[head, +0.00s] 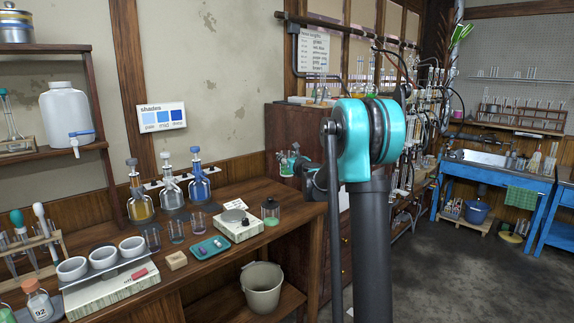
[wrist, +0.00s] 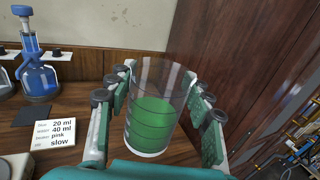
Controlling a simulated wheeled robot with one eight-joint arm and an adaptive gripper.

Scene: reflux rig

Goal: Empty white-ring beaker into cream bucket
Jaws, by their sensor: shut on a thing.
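My gripper (wrist: 163,98) is shut on a clear beaker (wrist: 158,115) with a white ring at its base. The beaker holds green liquid to about half its height and looks roughly upright, above the bench. In the head view, my gripper (head: 296,163) is small and partly hidden by my own arm; green shows at its tip. The cream bucket (head: 263,288) stands on the low shelf under the bench, below my gripper. Its mouth faces up and it is not in the wrist view.
The wooden bench (head: 225,245) carries a balance (head: 238,225), a teal tray (head: 209,249), a lidded jar (head: 270,212) and several dispenser bottles (head: 199,183). A note card (wrist: 53,133) stands left of the beaker in the wrist view. A dark wooden cabinet (wrist: 235,60) rises close on the right.

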